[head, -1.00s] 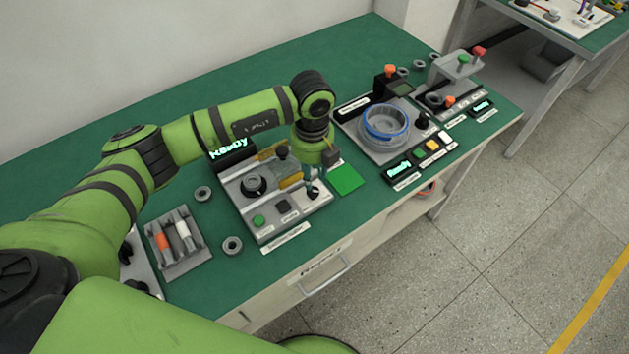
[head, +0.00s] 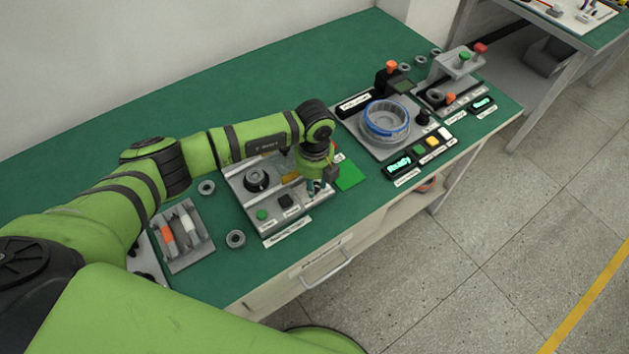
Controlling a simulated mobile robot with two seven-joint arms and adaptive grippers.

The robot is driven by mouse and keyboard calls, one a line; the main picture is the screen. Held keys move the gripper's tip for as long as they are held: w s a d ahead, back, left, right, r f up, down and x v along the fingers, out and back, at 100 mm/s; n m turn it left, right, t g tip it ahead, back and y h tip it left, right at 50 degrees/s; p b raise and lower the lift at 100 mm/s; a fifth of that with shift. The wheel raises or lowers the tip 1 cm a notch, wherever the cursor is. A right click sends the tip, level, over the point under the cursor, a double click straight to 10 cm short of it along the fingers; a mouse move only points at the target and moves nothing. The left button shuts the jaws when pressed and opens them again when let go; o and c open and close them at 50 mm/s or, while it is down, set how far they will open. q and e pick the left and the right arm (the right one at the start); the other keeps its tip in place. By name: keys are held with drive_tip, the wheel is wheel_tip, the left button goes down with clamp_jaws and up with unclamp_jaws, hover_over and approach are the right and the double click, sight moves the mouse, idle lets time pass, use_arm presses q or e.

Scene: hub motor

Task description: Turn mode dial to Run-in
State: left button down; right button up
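My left gripper (head: 317,188) points down over the front right corner of the grey station (head: 240,186) in the middle of the bench. It hides the small black dial there, and I cannot tell whether it touches it. Its fingers are too small to show whether they are open or shut. A black knob (head: 422,118) stands on the right-hand station (head: 372,146), clear of the gripper. The dial labels are too small to read, so I cannot tell which is the mode dial or where it points. My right gripper is out of view.
The middle station has a green button (head: 262,215), a black button (head: 286,201) and a round black part (head: 256,178). A green pad (head: 349,176) lies to its right. A parts tray (head: 184,236) and a loose ring (head: 236,239) are on the left.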

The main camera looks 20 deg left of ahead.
use_arm(q)
drive_tip(key=m+b, duration=0.3)
drive_tip(key=shift+f, duration=0.2)
drive_tip(key=m+b, duration=0.9)
drive_tip(key=shift+r+m+b, duration=0.2)
drive_tip(key=shift+m+b, duration=1.8)
drive_tip(key=c, duration=1.2)
unclamp_jaws()
